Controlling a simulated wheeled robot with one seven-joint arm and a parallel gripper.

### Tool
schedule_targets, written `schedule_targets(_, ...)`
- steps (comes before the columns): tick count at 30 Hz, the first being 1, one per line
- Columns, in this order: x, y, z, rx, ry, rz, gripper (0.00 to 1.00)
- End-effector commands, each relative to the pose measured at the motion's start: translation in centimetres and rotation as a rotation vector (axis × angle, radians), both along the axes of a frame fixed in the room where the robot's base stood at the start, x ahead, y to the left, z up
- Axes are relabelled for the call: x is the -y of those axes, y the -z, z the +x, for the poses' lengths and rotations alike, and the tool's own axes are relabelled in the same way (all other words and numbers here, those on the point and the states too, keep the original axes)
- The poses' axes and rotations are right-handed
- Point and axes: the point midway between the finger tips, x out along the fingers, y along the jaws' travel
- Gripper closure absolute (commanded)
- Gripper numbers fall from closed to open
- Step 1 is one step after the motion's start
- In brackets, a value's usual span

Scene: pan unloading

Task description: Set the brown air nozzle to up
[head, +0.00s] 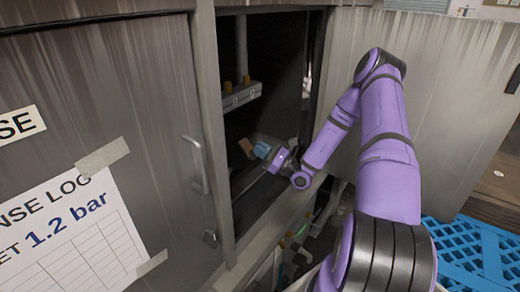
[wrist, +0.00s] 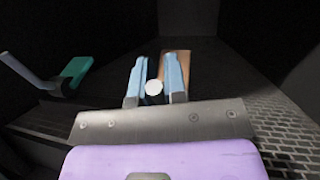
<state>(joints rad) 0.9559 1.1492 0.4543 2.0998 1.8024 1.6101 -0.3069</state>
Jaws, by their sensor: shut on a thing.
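The brown air nozzle (head: 246,147) shows as a small brown piece inside the open dark cabinet, at the tips of my gripper (head: 261,150). In the wrist view the brown nozzle (wrist: 180,56) is partly hidden behind the right blue finger. My gripper (wrist: 156,75) is shut on it, with a gap between the fingers. A pale round end (wrist: 154,87) shows in that gap. The nozzle's exact tilt is hard to tell, as the fingers cover much of it.
A teal piece (wrist: 75,71) with a grey-blue rod stands to the left in the wrist view. A grey ledge (head: 240,96) with small amber knobs is above my gripper. The cabinet frame (head: 208,110) borders the opening at left. A blue pallet (head: 470,255) lies lower right.

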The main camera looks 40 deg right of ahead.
Motion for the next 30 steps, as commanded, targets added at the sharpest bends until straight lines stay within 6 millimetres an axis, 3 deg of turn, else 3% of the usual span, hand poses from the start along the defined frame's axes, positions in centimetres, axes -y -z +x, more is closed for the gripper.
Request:
schedule_targets(5, 0.0, 0.0, 0.0, -0.001, 0.0, 0.0, 1.0)
schedule_targets(6, 0.0, 0.0, 0.0, -0.001, 0.0, 0.0, 0.78)
schedule_targets(9, 0.0, 0.0, 0.0, -0.002, 0.0, 0.0, 0.62)
schedule_targets(20, 0.3, 0.3, -0.5, -0.002, 0.0, 0.0, 0.62)
schedule_targets(30, 3.2, 2.7, -5.0, -0.004, 0.003, 0.0, 0.62)
